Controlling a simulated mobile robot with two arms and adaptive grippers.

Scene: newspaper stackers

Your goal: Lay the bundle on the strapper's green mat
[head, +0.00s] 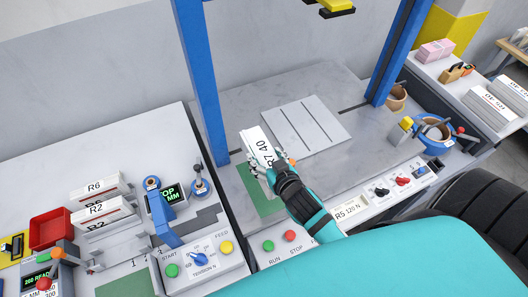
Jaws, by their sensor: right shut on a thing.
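The bundle (256,142), a white block marked "R7 40", is held by my right gripper (270,167), which is shut on it. The green mat (264,206) lies on the grey strapper table between the blue posts. The bundle and gripper are over the mat's far end and hide part of it. I cannot tell whether the bundle touches the mat or is just above it. My left gripper is not in view.
Blue posts (198,85) stand at both sides of the table. A slotted light plate (305,125) lies beyond the mat. A button panel (285,243) runs along the front. Stacked bundles (97,186) and another green mat (128,284) are at left.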

